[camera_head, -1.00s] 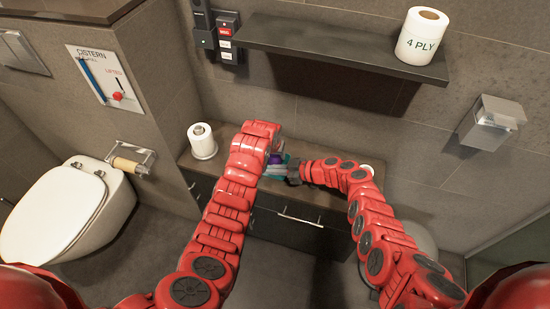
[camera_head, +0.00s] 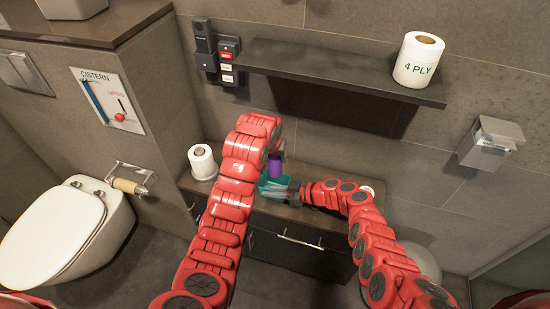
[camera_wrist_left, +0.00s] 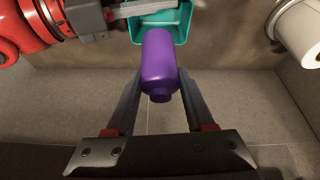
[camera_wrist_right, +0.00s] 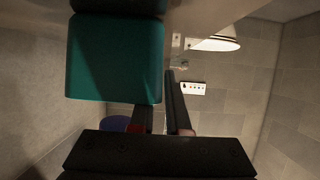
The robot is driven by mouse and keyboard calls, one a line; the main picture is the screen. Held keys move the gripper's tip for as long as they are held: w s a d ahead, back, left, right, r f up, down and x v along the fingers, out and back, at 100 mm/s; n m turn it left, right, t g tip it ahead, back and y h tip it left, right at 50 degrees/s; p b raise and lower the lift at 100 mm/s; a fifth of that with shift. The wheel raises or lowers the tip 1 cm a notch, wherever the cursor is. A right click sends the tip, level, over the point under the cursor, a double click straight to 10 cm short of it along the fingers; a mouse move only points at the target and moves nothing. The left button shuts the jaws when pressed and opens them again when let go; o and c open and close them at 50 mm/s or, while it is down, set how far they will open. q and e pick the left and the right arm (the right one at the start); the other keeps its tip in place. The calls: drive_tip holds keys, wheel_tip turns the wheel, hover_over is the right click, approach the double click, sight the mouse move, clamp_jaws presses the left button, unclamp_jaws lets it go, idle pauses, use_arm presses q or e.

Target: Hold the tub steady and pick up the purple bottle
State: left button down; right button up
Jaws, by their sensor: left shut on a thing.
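The purple bottle (camera_head: 275,166) is held upright in my left gripper, just above the teal tub (camera_head: 272,187). In the left wrist view the bottle (camera_wrist_left: 160,65) is between the fingers of my left gripper (camera_wrist_left: 157,88), its cap toward the camera. Its lower end overlaps the tub (camera_wrist_left: 183,28) there. My right gripper (camera_head: 291,192) is at the tub's right side. In the right wrist view the tub (camera_wrist_right: 112,58) hides one fingertip of my right gripper (camera_wrist_right: 160,105), and the other finger lies beside the tub's edge. Whether these fingers press on the wall is unclear.
The counter (camera_head: 320,222) holds a toilet roll (camera_head: 202,162) to the left. A dark shelf (camera_head: 330,72) with a "4 PLY" roll (camera_head: 419,60) juts from the wall above. A toilet (camera_head: 60,225) stands at the left.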

drive_tip(key=o, duration=0.3)
drive_tip(key=shift+d+r, duration=0.25)
drive_tip(key=shift+d, duration=0.05)
drive_tip(key=v, duration=1.1)
drive_tip(key=shift+d, duration=0.2)
